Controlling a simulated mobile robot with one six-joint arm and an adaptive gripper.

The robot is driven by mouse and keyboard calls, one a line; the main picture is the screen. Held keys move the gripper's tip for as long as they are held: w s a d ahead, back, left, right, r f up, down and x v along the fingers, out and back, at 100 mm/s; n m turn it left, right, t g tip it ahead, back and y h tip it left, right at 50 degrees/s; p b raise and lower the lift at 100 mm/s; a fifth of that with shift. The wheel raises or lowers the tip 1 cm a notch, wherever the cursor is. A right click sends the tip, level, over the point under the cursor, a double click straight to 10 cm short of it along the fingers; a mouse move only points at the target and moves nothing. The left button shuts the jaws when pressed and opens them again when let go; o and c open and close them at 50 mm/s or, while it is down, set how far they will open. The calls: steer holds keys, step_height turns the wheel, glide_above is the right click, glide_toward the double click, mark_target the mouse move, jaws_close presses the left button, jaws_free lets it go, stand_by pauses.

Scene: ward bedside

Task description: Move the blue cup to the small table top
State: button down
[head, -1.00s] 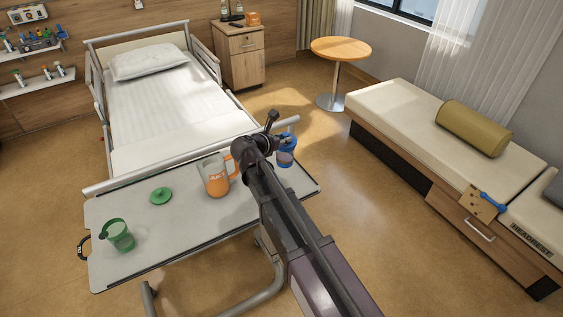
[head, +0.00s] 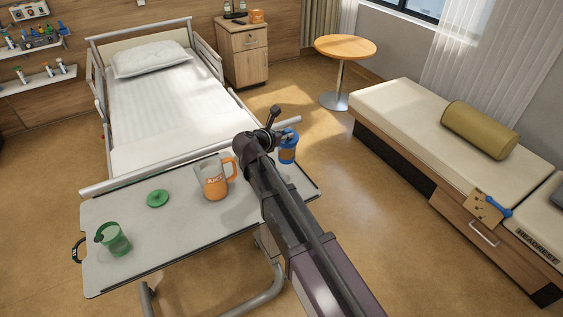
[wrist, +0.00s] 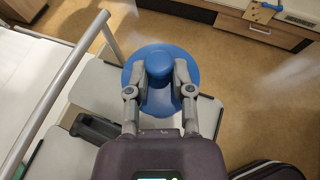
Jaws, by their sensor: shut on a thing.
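The blue cup (head: 287,150) is at the end of my arm in the head view, above the right end of the overbed table. In the wrist view my gripper (wrist: 160,72) is shut on the blue cup (wrist: 160,52), with one finger on each side of its raised blue top. The cup's lower part is hidden in the wrist view. The small table top (head: 345,48) is round, orange wood on a metal post, at the back by the window. It looks bare and stands well apart from my gripper.
The overbed table (head: 140,265) holds an orange jug (head: 214,180), a green lid (head: 158,199) and a green cup (head: 112,239). The bed (head: 150,100) and its rail are to the left, a couch (head: 410,115) to the right. Floor (head: 320,135) between them is clear.

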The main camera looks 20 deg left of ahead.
mark_target(282, 157)
step_height(282, 157, down, 3)
steer(key=shift+w+d+r+b, duration=0.1)
steer(key=shift+r+b, duration=0.1)
steer(key=shift+b, duration=0.9)
step_height(282, 157, down, 4)
steer(key=b, duration=0.3)
steer(key=shift+r, duration=0.25)
steer(key=shift+f+b, duration=1.9)
steer(key=shift+b, duration=0.2)
steer(key=shift+c, duration=2.4)
jaws_free()
